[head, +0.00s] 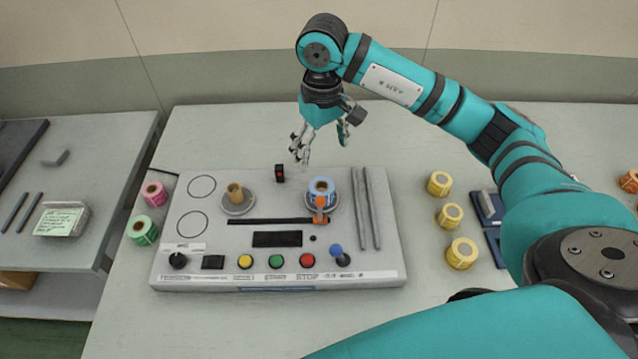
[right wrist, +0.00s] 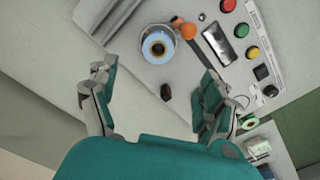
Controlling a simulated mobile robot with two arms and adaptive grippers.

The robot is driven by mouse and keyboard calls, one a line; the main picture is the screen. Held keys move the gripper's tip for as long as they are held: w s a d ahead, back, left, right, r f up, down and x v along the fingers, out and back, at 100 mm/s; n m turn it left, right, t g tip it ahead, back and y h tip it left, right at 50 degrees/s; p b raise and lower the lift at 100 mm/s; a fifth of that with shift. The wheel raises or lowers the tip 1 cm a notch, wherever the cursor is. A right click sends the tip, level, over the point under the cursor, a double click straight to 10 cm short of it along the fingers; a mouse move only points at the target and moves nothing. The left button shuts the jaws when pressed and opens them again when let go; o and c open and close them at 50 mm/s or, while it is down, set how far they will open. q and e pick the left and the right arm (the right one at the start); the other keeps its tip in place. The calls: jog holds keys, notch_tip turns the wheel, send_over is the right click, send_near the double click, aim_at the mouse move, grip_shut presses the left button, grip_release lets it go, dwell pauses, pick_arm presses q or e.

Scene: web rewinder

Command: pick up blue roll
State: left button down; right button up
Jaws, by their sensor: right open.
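The blue roll (head: 322,190) sits on the right round holder of the grey rewinder panel (head: 280,215). An orange part (head: 320,208) stands at its front edge. In the right wrist view the blue roll (right wrist: 159,46) is seen from above, ahead of and between the fingers, with its brown core showing. My right gripper (head: 322,150) is open and empty, above and behind the panel, apart from the roll. Its spread fingers also show in the right wrist view (right wrist: 155,100). My left gripper is not in view.
A brown core (head: 235,193) stands on the left holder. Yellow rolls (head: 449,216) stand to the right, pink (head: 154,193) and green rolls (head: 142,230) to the left. The table behind the panel is clear.

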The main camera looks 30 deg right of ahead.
jog(key=p, duration=0.2)
send_over(323, 188)
jog(key=f, duration=0.7)
jog(key=shift+s+a+f, duration=0.2)
jog(key=shift+a+f, duration=0.15)
jog(key=shift+f, duration=0.25)
jog(key=shift+s+f, duration=0.15)
jog(key=shift+f, duration=0.05)
notch_tip(323, 188, down, 4)
jog(key=shift+d+r+p, duration=0.1)
jog(key=shift+r+p, duration=0.05)
jog(key=shift+p, duration=1.1)
jog(key=shift+f, duration=0.55)
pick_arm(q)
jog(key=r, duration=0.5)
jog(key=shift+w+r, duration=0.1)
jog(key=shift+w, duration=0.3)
pick_arm(e)
jog(key=c, duration=1.3)
